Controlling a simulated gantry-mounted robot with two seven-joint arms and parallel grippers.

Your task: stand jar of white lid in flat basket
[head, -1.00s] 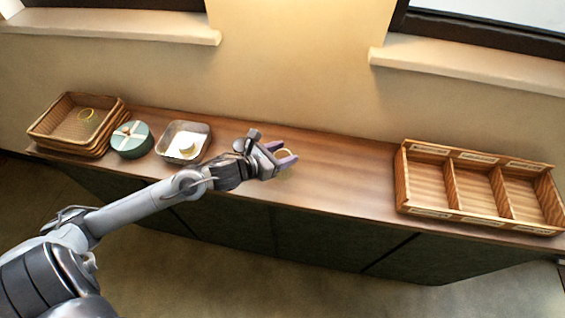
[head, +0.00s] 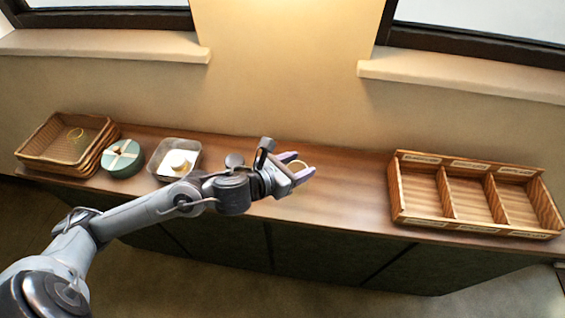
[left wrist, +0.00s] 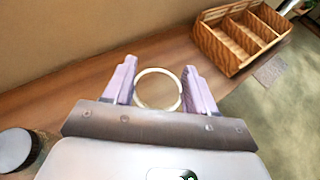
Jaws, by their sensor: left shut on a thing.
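My left gripper (head: 297,171) is shut on a round, pale-rimmed thing (left wrist: 158,73) and holds it above the counter. Its middle looks see-through, and I cannot tell whether it has a white lid. In the left wrist view the gripper (left wrist: 160,85) has one purple finger on each side of it. My right gripper is not in view.
A teal round box (head: 122,160) stands beside the baskets. A clear-walled tray (head: 157,157) holds a white item (head: 181,160). A wooden three-compartment box (head: 422,191) stands empty at the right, also in the left wrist view (left wrist: 222,48). The counter between them is bare.

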